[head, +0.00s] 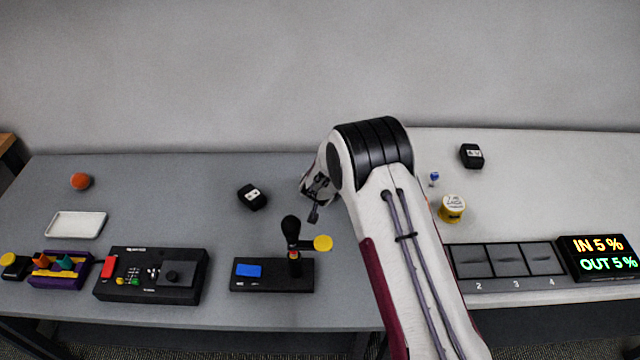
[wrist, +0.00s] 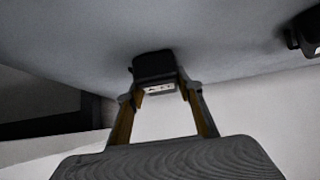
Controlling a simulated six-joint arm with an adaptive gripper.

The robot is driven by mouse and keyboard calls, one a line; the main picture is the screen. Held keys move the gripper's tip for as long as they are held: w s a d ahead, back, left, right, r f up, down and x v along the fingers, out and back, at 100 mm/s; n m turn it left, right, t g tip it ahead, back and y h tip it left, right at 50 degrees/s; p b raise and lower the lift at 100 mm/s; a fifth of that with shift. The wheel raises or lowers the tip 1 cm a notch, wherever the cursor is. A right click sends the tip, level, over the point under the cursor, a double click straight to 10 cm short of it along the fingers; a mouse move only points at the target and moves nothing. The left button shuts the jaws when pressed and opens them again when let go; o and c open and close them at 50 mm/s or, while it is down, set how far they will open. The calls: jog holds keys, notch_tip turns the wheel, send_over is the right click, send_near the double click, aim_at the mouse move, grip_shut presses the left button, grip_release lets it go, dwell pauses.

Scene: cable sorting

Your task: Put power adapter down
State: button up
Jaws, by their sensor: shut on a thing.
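My gripper (head: 317,194) is shut on a black power adapter (wrist: 153,66) with a pale label, gripped between its two fingers in the wrist view. The adapter is close to the grey surface, with a dark shadow around it; I cannot tell whether it touches. In the head view my arm and gripper largely hide the held adapter. A second black adapter (head: 252,197) lies on the grey table left of my gripper, apart from it. A black adapter also shows at the upper right edge of the wrist view (wrist: 307,34).
Another black adapter (head: 472,156), a yellow tape roll (head: 452,209) and a numbered tray (head: 505,284) are on the right. A white dish (head: 76,225) is left. Grey table around the second adapter is clear.

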jog(key=shift+f, duration=0.1)
jog(key=o, duration=1.2)
jog(key=shift+v, duration=6.1)
